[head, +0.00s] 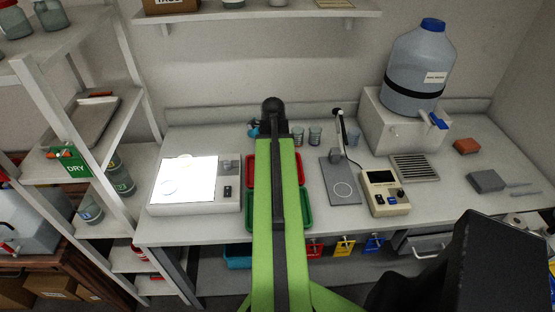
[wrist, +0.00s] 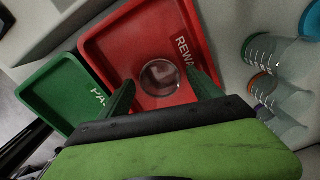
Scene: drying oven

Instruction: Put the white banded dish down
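A small clear round dish with a pale rim (wrist: 160,77) shows in the wrist view over the floor of the red tray (wrist: 125,45), which bears white lettering that is partly cut off. It looks to be resting there. I cannot make out a white band clearly. My gripper (wrist: 161,78) has its two dark green fingers spread, one on each side of the dish, with a visible gap to it. In the head view my arm hides the gripper and the dish; only the edges of the red tray (head: 250,171) show.
A green tray (wrist: 55,92) adjoins the red one. Clear containers (wrist: 270,88) stand to the right in the wrist view. On the bench are a lit white panel (head: 190,172), a grey plate stand (head: 340,195), a beige instrument (head: 385,193) and a large water carboy (head: 415,70).

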